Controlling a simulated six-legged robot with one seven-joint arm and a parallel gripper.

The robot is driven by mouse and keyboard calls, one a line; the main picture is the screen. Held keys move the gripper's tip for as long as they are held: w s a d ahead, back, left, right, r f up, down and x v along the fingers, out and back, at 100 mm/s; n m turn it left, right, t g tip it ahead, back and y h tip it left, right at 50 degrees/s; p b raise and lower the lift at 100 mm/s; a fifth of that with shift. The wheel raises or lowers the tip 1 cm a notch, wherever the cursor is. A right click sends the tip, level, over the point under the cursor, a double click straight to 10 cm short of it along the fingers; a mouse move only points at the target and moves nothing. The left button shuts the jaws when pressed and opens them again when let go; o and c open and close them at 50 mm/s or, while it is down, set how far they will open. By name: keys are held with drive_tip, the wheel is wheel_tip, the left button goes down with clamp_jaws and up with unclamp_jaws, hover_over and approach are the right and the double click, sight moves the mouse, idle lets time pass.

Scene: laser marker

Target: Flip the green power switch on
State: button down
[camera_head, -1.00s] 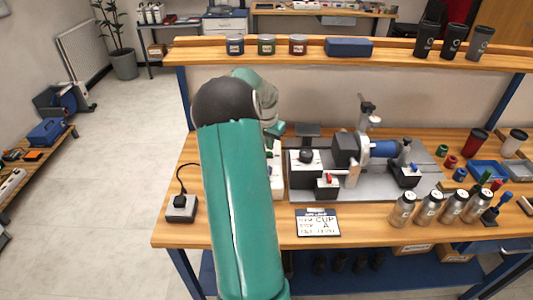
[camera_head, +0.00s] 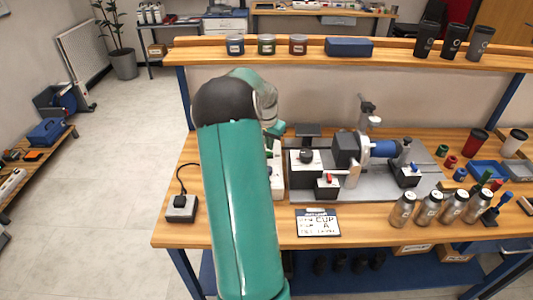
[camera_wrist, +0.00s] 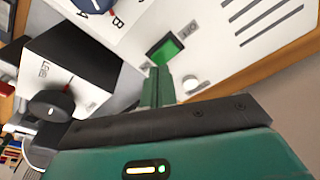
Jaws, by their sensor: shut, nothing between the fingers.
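The green power switch (camera_wrist: 166,50) is a rocker in a dark frame on a white panel (camera_wrist: 215,50), at the top centre of the wrist view. Small markings sit beside it; I cannot tell which way it is tilted. My gripper (camera_wrist: 160,72) is shut and empty, its green fingertips right at the switch's lower edge in the picture. Whether they touch it I cannot tell. In the head view my arm hides the switch and most of the white unit (camera_head: 275,178); only a bit of my gripper (camera_head: 276,129) shows beyond my arm.
A black knob (camera_wrist: 50,106) on a white-faced box is left of my fingers. The engraving machine (camera_head: 347,150) stands right of the white unit. A black-and-grey box with a cable (camera_head: 181,212), a sign (camera_head: 318,222) and several bottles (camera_head: 428,208) are on the bench.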

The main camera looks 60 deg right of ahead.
sight(269, 153)
drive_tip(key=shift+f, duration=1.05)
idle(0.9)
drive_tip(key=shift+r, duration=3.55)
